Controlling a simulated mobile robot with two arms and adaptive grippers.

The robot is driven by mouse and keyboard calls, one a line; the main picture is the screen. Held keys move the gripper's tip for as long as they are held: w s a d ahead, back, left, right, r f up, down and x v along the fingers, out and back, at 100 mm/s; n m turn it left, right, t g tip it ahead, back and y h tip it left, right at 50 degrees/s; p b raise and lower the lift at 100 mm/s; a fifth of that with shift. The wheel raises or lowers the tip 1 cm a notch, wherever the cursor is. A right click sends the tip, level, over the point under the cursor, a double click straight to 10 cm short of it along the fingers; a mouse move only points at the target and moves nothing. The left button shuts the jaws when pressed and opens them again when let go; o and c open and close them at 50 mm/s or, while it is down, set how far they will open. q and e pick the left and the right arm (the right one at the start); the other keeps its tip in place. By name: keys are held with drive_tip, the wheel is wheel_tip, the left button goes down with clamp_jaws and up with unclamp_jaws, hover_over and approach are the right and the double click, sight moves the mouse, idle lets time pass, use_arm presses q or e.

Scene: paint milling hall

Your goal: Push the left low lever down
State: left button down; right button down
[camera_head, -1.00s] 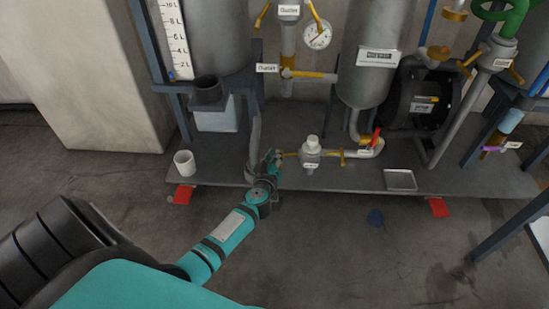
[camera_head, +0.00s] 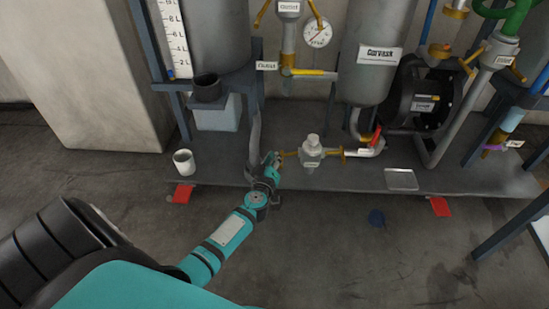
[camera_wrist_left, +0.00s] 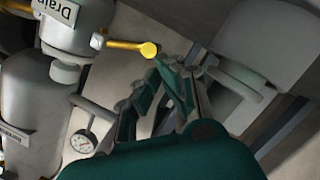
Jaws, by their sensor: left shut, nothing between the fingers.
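A grey low valve (camera_head: 311,155) stands on the pipe above the skid. It has a yellow-orange lever (camera_head: 289,153) sticking out on its left and another (camera_head: 343,154) on its right. In the left wrist view, the valve (camera_wrist_left: 78,27) carries a "Drain" label, and its yellow lever (camera_wrist_left: 130,46) ends in a round knob. My left gripper (camera_head: 275,160) is shut and empty, close to the left lever's end. In the left wrist view its fingertips (camera_wrist_left: 170,68) are just beside the knob; whether they touch cannot be told. My right gripper is out of view.
A vertical grey post (camera_head: 254,150) stands close left of my gripper. A white cup (camera_head: 184,163) is on the skid (camera_head: 222,178) at left. A red-handled lever (camera_head: 376,136) and a flat tray (camera_head: 401,180) are to the right. Tanks (camera_head: 371,52) rise behind; the front floor is mostly clear.

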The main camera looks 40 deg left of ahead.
use_arm(q)
drive_tip(key=shift+f, duration=0.45)
drive_tip(key=shift+w+d+f, duration=0.1)
drive_tip(key=shift+d+f, duration=0.05)
drive_tip(key=shift+f, duration=0.8)
drive_tip(key=shift+d, duration=0.1)
idle(1.0)
